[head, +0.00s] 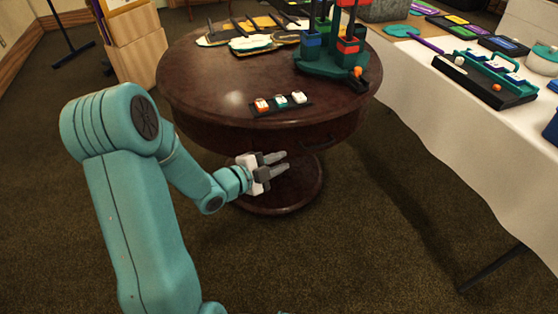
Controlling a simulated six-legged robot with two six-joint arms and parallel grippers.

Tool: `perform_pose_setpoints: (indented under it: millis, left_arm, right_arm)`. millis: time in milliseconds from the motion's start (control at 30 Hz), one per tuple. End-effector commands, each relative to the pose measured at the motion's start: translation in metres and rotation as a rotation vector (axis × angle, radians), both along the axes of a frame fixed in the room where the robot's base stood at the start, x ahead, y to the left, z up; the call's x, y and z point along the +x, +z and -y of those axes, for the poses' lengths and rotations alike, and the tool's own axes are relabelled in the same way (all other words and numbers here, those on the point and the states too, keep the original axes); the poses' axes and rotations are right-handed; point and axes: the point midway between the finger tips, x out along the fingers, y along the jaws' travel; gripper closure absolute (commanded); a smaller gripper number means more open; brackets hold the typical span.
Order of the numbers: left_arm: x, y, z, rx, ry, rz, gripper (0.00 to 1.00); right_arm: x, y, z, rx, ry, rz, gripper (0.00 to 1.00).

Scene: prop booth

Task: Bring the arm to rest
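My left arm comes in from the left. Its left gripper (277,164) is in front of the round dark wooden table (205,85), below the level of its top. The two grey fingers point right and stand apart with a gap between them, and nothing is between them.
On the round table are a small black strip with several blocks (281,104), a green stand (330,62) with coloured blocks, and flat trays (250,45). A white-clothed table (470,130) with a black tray (483,82) stands at right. Carpet between is clear.

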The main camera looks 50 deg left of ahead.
Motion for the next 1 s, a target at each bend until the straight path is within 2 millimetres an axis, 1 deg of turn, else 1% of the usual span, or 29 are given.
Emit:
perform_pose_setpoints:
  millis: [233, 300, 367, 467, 500, 567, 600, 667, 700, 733, 767, 800, 867, 900, 967, 1000]
  left_arm:
    - [0.000, 0.000, 0.000, 0.000, 0.000, 0.000, 0.77]
    - [0.002, 0.001, 0.003, 0.000, -0.008, 0.003, 0.77]
    - [0.008, 0.001, 0.015, -0.007, -0.036, 0.007, 0.77]
    - [0.026, -0.012, 0.061, -0.057, -0.143, -0.006, 0.77]
    - [0.033, -0.022, 0.088, -0.090, -0.197, -0.020, 0.77]
    - [0.041, -0.044, 0.133, -0.157, -0.263, -0.074, 0.77]
    - [0.042, -0.064, 0.162, -0.214, -0.288, -0.139, 0.77]
    - [0.036, -0.096, 0.201, -0.311, -0.295, -0.271, 0.77]
    - [0.028, -0.118, 0.224, -0.378, -0.282, -0.375, 0.77]
    - [0.020, -0.135, 0.240, -0.428, -0.263, -0.458, 0.77]
    - [0.010, -0.151, 0.253, -0.477, -0.237, -0.542, 0.77]
    - [-0.005, -0.170, 0.268, -0.535, -0.192, -0.651, 0.77]
    - [-0.029, -0.196, 0.284, -0.613, -0.104, -0.808, 0.77]
    - [-0.047, -0.211, 0.292, -0.660, -0.034, -0.906, 0.77]
    - [-0.073, -0.230, 0.298, -0.728, 0.094, -1.042, 0.77]
    - [-0.090, -0.240, 0.299, -0.773, 0.195, -1.126, 0.77]
  right_arm:
    - [0.000, 0.000, 0.000, 0.000, 0.000, 0.000, 1.00]
    - [0.000, 0.000, 0.000, 0.000, 0.000, 0.000, 1.00]
    - [0.000, 0.000, 0.000, 0.000, 0.000, 0.000, 1.00]
    - [0.000, 0.000, 0.000, 0.000, 0.000, 0.000, 1.00]
    - [0.000, 0.000, 0.000, 0.000, 0.000, 0.000, 1.00]
    - [0.000, 0.000, 0.000, 0.000, 0.000, 0.000, 1.00]
    - [0.000, 0.000, 0.000, 0.000, 0.000, 0.000, 1.00]
    - [0.000, 0.000, 0.000, 0.000, 0.000, 0.000, 1.00]
    - [0.000, 0.000, 0.000, 0.000, 0.000, 0.000, 1.00]
    - [0.000, 0.000, 0.000, 0.000, 0.000, 0.000, 1.00]
    - [0.000, 0.000, 0.000, 0.000, 0.000, 0.000, 1.00]
    - [0.000, 0.000, 0.000, 0.000, 0.000, 0.000, 1.00]
    - [0.000, 0.000, 0.000, 0.000, 0.000, 0.000, 1.00]
    - [0.000, 0.000, 0.000, 0.000, 0.000, 0.000, 1.00]
    - [0.000, 0.000, 0.000, 0.000, 0.000, 0.000, 1.00]
    - [0.000, 0.000, 0.000, 0.000, 0.000, 0.000, 1.00]
